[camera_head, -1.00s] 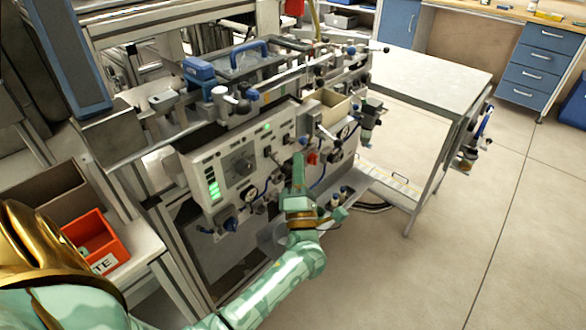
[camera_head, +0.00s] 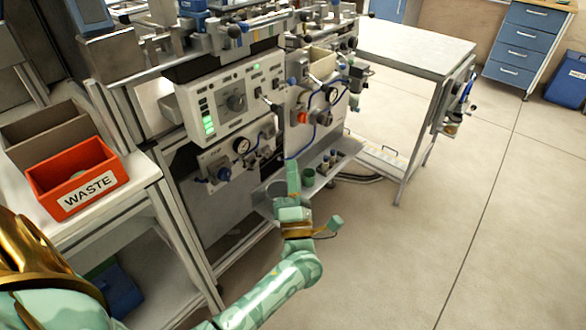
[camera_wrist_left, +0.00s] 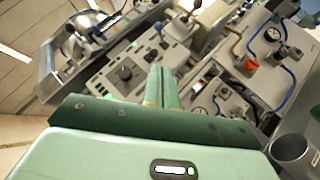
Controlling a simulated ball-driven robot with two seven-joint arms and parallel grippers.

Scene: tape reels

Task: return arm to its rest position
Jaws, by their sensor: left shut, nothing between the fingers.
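My left gripper (camera_head: 293,180) is in the middle of the head view, at the end of my pale green arm. It is in front of the lower part of the machine and appears apart from it. Its fingers are shut with nothing between them. In the left wrist view the closed fingers (camera_wrist_left: 161,88) point toward the machine's control panel (camera_wrist_left: 128,75). That panel also shows in the head view (camera_head: 236,100), with a dark knob and green lights. My right gripper is in neither view.
A red-orange WASTE bin (camera_head: 78,180) stands on a side table at the left, beside a brown bin (camera_head: 45,130). A metal cup (camera_wrist_left: 293,152) is close at the lower right of the wrist view. A grey-topped table (camera_head: 420,45) stands behind right. The floor at right is clear.

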